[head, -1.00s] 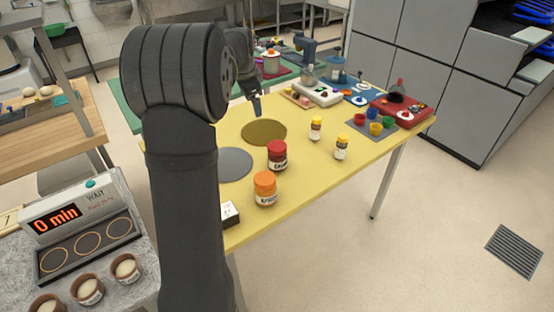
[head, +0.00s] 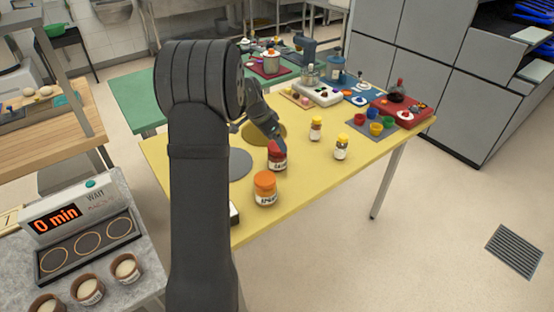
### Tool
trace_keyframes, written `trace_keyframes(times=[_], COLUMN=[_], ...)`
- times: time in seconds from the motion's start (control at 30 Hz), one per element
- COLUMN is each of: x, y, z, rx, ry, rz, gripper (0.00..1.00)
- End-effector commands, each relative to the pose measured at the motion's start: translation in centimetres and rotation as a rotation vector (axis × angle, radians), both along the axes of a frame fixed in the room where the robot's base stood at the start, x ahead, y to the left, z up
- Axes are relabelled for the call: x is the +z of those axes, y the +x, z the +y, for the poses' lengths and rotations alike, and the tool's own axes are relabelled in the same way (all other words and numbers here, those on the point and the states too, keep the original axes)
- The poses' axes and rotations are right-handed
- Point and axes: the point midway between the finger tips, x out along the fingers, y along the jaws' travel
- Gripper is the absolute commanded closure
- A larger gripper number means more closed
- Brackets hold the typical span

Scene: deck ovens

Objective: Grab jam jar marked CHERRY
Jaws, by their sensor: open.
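Two larger jars stand on the yellow table (head: 330,187): one with a dark red lid (head: 277,158) and one with an orange lid (head: 265,189). Both have white labels, too small to read, so I cannot tell which says CHERRY. My gripper (head: 281,147) is just above and behind the red-lidded jar, pointing down. It covers part of the lid's back edge. It holds nothing that I can see.
A grey disc (head: 240,163) and a brown disc (head: 268,134) lie flat on the table. Coloured cups (head: 376,128), a red tray (head: 402,112) and a white device (head: 318,94) are at the back right. The front right of the table is clear.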

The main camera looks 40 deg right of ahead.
Motion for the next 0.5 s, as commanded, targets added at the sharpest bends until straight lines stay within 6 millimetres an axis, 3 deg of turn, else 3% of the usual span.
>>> trace_keyframes(times=[0.33,0.5], x=[-2.4,-4.7], y=[-0.1,-0.1], z=[-1.0,-1.6], rx=[-0.001,-0.002], ry=[0.000,0.001], rz=[0.000,0.001], gripper=[0.10,0.10])
